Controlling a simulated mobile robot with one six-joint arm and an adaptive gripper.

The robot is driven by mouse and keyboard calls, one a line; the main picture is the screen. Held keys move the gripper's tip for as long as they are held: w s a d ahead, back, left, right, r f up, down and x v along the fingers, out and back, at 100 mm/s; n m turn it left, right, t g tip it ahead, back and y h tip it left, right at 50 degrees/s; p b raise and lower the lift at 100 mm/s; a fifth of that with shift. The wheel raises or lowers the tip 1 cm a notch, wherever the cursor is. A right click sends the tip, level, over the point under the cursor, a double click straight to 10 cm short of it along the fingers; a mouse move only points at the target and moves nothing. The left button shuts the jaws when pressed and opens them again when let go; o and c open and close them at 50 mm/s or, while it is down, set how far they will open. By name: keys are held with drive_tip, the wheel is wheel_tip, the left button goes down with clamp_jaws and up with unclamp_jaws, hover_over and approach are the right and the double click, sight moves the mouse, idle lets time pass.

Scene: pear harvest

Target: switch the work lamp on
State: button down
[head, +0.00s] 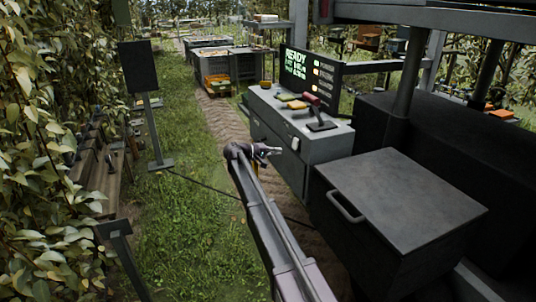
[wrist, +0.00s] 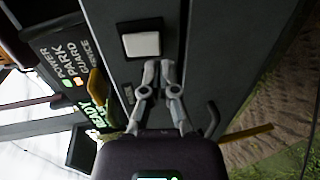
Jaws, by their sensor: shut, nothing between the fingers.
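A white square switch plate (head: 295,143) sits on the side of the grey cabinet (head: 325,152). In the wrist view the white switch (wrist: 141,45) has a dark frame and lies just beyond my fingertips. My gripper (head: 279,151) is shut and empty, just left of the switch in the head view. In the wrist view its fingertips (wrist: 159,67) are together, slightly below and right of the switch; I cannot tell whether they touch the cabinet. A dark flat panel on a post (head: 138,68) stands at left and may be the lamp; it shows no light.
A lit READY display (head: 310,72) stands behind the cabinet. A red-handled tool (head: 313,103) and other items lie on the cabinet top. A dark box with a handle (head: 400,195) is at right. A cable (head: 205,184) crosses the grass. Foliage lines the left.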

sight(299, 150)
drive_tip(key=x, duration=0.6)
drive_tip(key=shift+b, duration=0.45)
drive_tip(key=shift+d, duration=0.1)
drive_tip(key=shift+d+f, duration=0.1)
drive_tip(key=shift+d, duration=0.15)
drive_tip(key=shift+a, duration=0.3)
drive_tip(key=shift+a, duration=0.1)
drive_tip(key=s+a+f+b, duration=0.1)
drive_tip(key=s+a, duration=0.1)
drive_tip(key=a, duration=0.4)
drive_tip(key=s+a+f+b, duration=0.1)
drive_tip(key=s+a+b, duration=0.1)
drive_tip(key=a, duration=0.4)
drive_tip(key=shift+a+f, duration=0.25)
drive_tip(key=shift+a, duration=0.15)
drive_tip(key=shift+s, duration=0.1)
